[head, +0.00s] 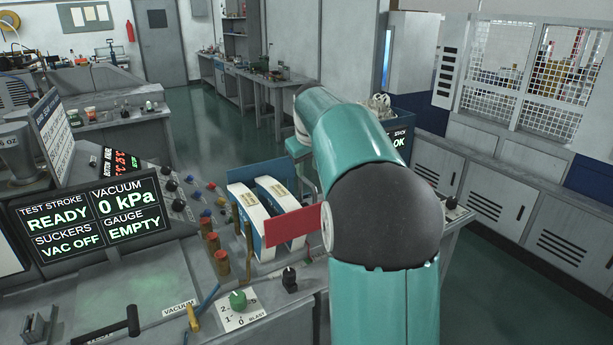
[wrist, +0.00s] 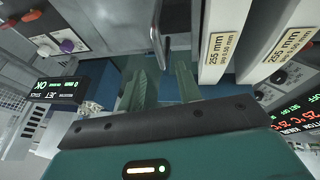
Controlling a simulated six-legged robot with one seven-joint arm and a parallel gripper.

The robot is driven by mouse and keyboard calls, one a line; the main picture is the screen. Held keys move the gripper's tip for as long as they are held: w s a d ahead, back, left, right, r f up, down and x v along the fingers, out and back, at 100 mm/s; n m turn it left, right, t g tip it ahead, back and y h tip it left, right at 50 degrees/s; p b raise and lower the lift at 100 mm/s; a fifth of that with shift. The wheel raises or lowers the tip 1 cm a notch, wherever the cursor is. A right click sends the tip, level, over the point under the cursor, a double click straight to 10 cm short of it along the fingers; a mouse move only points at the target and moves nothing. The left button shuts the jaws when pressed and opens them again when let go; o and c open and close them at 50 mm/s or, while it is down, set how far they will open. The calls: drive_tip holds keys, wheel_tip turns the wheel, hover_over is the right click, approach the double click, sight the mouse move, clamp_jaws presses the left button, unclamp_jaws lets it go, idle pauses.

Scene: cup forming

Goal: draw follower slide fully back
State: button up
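In the wrist view my gripper (wrist: 160,72) has its two green fingers apart, with nothing held between them. A shiny metal bar or handle (wrist: 157,38) stands just beyond the fingertips, roughly in line with the gap between them. I cannot tell whether it belongs to the follower slide. To its right are two white pieces with "255 mm" labels (wrist: 216,46). In the head view, two white curved pieces with small labels (head: 251,218) stand on the machine, likely the same ones. My teal arm covers the gripper and the area around it there.
The screen (head: 88,215) reads READY, 0 kPa, VAC OFF, EMPTY. A red plate (head: 292,227) stands beside the white pieces, close to my arm. Knobs, levers and a green dial (head: 238,300) crowd the console. Green floor (head: 225,125) is clear behind.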

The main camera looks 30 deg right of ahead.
sight(307, 180)
drive_tip(key=x, duration=0.4)
drive_tip(key=shift+w+f, duration=0.15)
drive_tip(key=shift+f, duration=0.25)
clamp_jaws()
